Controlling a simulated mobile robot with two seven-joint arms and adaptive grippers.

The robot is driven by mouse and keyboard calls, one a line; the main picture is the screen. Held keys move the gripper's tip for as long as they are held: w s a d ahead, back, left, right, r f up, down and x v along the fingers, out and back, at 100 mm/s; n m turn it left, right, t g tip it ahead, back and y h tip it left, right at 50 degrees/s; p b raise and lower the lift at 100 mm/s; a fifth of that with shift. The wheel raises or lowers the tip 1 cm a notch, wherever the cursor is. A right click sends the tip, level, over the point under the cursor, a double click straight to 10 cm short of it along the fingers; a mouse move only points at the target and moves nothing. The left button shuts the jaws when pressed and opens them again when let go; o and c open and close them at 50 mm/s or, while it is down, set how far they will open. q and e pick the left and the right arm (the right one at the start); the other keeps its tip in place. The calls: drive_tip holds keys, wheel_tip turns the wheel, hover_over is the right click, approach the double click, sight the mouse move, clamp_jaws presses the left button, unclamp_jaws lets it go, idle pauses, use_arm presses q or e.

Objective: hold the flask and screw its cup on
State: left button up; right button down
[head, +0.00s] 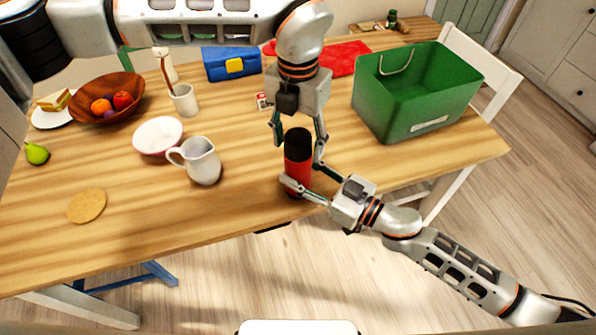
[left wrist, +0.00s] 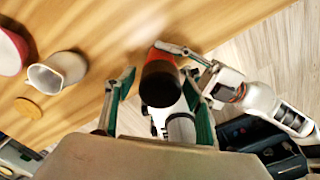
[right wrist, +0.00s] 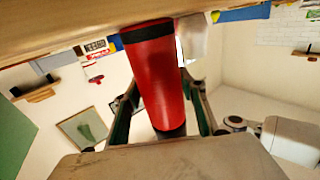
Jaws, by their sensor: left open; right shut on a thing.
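The red flask (head: 297,178) stands upright near the table's front edge, with its black cup (head: 298,142) on top. I cannot tell how tightly the cup sits. My right gripper (head: 303,174) comes from the right and is shut on the red body; the flask also shows between its fingers in the right wrist view (right wrist: 160,85). My left gripper (head: 298,152) points down from above, open, with a finger on either side of the cup. In the left wrist view the cup (left wrist: 160,85) lies between the spread fingers and hides most of the flask.
A white jug (head: 203,163) and a bowl (head: 158,136) stand left of the flask. A green crate (head: 415,115) stands at the right, and a blue box (head: 232,63) at the back. A cork coaster (head: 87,206) lies front left. The wood around the flask is mostly clear.

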use_arm(q)
drive_tip(key=c, duration=1.1)
drive_tip(key=o, duration=1.3)
drive_tip(key=shift+c, duration=0.2)
wheel_tip(320, 180, up, 12)
drive_tip(key=shift+r, duration=0.1)
